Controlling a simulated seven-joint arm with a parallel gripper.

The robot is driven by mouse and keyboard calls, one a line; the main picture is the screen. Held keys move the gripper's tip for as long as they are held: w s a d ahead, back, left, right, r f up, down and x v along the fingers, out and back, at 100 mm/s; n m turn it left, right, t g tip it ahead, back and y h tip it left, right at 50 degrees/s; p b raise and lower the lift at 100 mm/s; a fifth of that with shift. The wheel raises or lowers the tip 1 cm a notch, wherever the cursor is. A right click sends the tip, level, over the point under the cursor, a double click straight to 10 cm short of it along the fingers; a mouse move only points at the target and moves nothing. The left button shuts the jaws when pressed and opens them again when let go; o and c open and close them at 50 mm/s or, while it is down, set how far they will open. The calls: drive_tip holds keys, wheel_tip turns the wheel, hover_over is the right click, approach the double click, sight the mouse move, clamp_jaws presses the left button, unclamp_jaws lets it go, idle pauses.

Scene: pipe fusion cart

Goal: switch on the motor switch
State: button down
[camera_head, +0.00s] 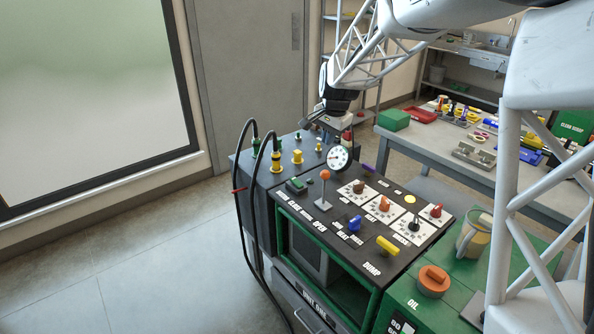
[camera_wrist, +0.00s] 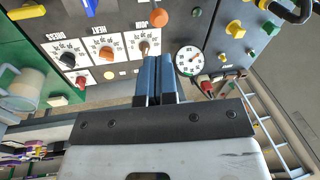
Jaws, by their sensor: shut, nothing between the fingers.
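No label reading "motor" is legible to me, so I cannot tell for certain which control is the motor switch. My gripper (camera_head: 331,133) is at the panel's back edge, above and behind the round gauge (camera_head: 340,158). In the wrist view its blue-grey fingers (camera_wrist: 158,60) are together and empty, appearing beside the JOIN knob (camera_wrist: 145,47) and the gauge.
Yellow and green fittings (camera_head: 297,157) stand on the grey box left of the gauge, with black hoses (camera_head: 245,170) looping beside it. A jug (camera_head: 474,236) and orange-lidded pot (camera_head: 433,281) stand on the green right side.

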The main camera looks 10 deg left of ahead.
drive_tip(key=m, duration=0.2)
hover_over(294, 179)
drive_tip(key=s+d, duration=0.2)
wheel_tip(294, 179, down, 10)
drive_tip(key=shift+s+f, duration=0.1)
drive_tip(key=shift+f, duration=0.2)
drive_tip(key=f, duration=0.4)
drive_tip(key=w+a+f, duration=0.1)
drive_tip(key=f, duration=0.4)
drive_tip(key=w+f, duration=0.1)
drive_tip(key=f, duration=0.3)
drive_tip(key=shift+a+f, duration=0.2)
drive_tip(key=shift+a, duration=0.2)
